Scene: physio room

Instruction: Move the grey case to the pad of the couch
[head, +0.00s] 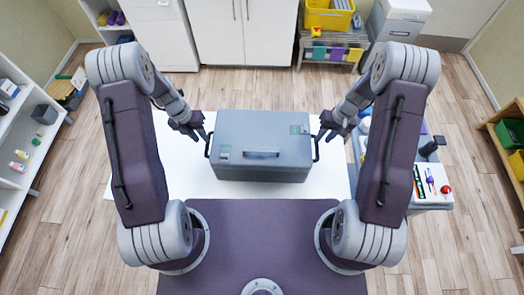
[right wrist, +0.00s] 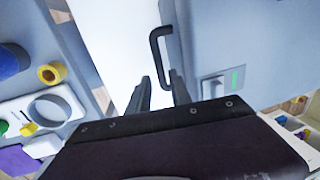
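The grey case (head: 261,150) sits flat on a white surface (head: 180,178) in front of me. It has a black handle on each end and latches on its face. My left gripper (head: 202,137) is open beside the left handle (head: 208,146). My right gripper (head: 322,135) is open at the right handle (head: 316,148). In the right wrist view the fingers (right wrist: 157,80) stand apart, with part of that handle (right wrist: 155,52) between their tips and no clear grip on it. I cannot tell whether the white surface is the couch pad.
A cart (head: 432,205) with small items stands close on the right. White cabinets (head: 243,40) and a bench (head: 335,40) with a yellow crate (head: 328,18) stand at the back. Shelves (head: 20,130) line the left wall. Wooden floor is free on the left.

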